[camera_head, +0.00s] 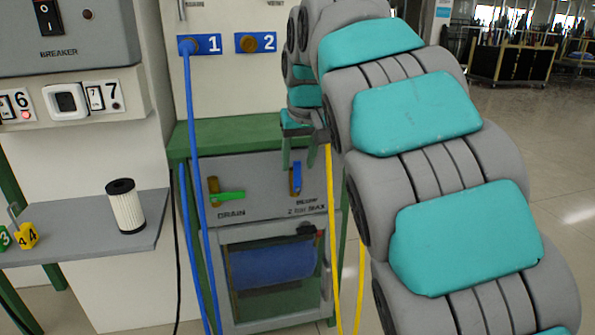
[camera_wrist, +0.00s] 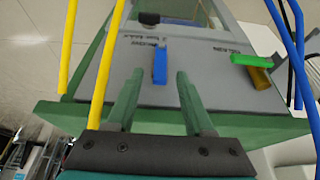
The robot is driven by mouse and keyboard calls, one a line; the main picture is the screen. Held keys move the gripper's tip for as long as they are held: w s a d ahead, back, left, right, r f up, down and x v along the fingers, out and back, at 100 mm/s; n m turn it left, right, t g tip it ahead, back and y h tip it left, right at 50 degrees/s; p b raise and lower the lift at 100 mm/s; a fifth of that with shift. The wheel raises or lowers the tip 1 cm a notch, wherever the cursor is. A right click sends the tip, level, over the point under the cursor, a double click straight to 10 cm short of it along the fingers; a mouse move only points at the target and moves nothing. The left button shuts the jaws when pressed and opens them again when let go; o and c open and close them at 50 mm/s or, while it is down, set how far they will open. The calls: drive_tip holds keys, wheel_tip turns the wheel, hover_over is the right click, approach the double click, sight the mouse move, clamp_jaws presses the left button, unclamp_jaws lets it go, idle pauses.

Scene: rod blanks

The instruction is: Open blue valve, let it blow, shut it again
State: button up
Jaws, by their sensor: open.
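The blue valve handle (camera_head: 297,175) is on the grey front panel, above the label "BLOW 2 SEC MAX". It stands upright, along its brass body. In the wrist view, the blue handle (camera_wrist: 160,66) lies ahead, centred between the fingertips. My gripper (camera_head: 299,163) is open and empty, its green fingers just above and in front of the handle in the head view. The wrist view shows my gripper (camera_wrist: 159,76) with both fingers apart and a gap on each side of the handle. I cannot tell whether the fingertips overlap the handle in depth.
A green drain valve handle (camera_head: 230,196) sits left of the blue one, turned sideways. Blue hoses (camera_head: 193,130) hang left of the panel and yellow hoses (camera_head: 333,220) right of it. A green ledge (camera_head: 225,138) runs above. A windowed door (camera_head: 270,268) is below.

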sight(298, 165)
drive_tip(key=x, duration=0.3)
drive_tip(key=shift+f, duration=0.15)
clamp_jaws()
idle(0.3)
